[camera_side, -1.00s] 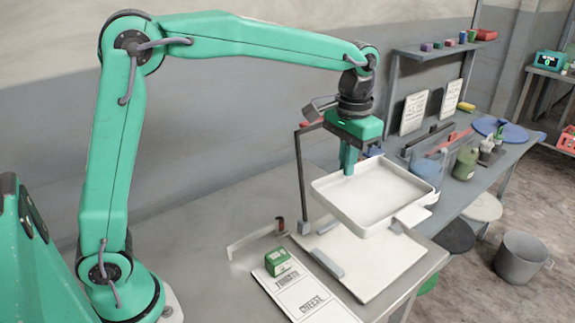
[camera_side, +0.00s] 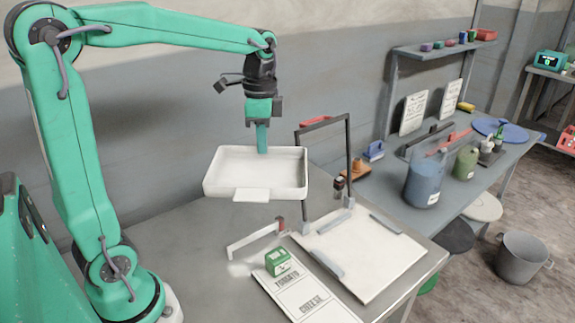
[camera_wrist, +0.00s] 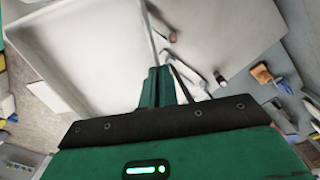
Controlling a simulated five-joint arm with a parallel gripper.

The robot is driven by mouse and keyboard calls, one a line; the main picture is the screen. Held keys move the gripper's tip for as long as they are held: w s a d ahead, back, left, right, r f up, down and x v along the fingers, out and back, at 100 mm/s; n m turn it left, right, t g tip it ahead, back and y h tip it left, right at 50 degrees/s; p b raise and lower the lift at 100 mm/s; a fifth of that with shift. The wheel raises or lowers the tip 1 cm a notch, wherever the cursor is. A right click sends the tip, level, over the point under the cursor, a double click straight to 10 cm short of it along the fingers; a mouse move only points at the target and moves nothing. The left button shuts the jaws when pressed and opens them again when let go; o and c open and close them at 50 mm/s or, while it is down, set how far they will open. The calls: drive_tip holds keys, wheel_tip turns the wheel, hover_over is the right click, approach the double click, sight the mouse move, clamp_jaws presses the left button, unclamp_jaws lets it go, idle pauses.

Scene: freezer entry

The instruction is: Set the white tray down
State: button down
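The white tray (camera_side: 222,185) is a shallow rectangular pan with a tab on its near side. It hangs roughly level in the air above the grey table, left of the black frame. My gripper (camera_side: 262,150) points down and is shut on the tray's far wall. In the wrist view, the fingers of my gripper (camera_wrist: 160,78) pinch the wall of the tray (camera_wrist: 85,45), which fills the upper left. The exact contact at the fingertips is partly hidden in the side view.
A white board (camera_side: 370,262) with grey rails lies on the table to the right, behind it a black frame (camera_side: 349,150). A green box (camera_side: 277,261) sits on a card (camera_side: 308,298) reading TOMATO and CHEESE. A white bracket (camera_side: 252,240) stands beside it. The table's left part (camera_side: 190,260) is bare.

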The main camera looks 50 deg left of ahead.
drive_tip(key=s+a+f+m, duration=0.2)
drive_tip(key=s+a+m, duration=0.45)
drive_tip(key=s, duration=0.45)
wheel_tip(320, 180, down, 11)
drive_tip(key=shift+w+n, duration=0.3)
drive_tip(key=shift+n, duration=0.15)
drive_tip(key=shift+a+f, duration=0.1)
drive_tip(key=shift+f, duration=0.05)
drive_tip(key=s+a+f, duration=0.1)
drive_tip(key=a+f, duration=0.1)
drive_tip(key=a, duration=0.1)
drive_tip(key=s+a+f, duration=0.1)
drive_tip(key=a+f, duration=0.1)
drive_tip(key=a, duration=0.2)
drive_tip(key=s+a+f, duration=0.1)
drive_tip(key=a+f, duration=0.2)
drive_tip(key=a, duration=0.1)
drive_tip(key=shift+s+a, duration=0.1)
drive_tip(key=shift+s, duration=0.05)
drive_tip(key=shift+f, duration=1.95)
drive_tip(key=shift+f, duration=0.1)
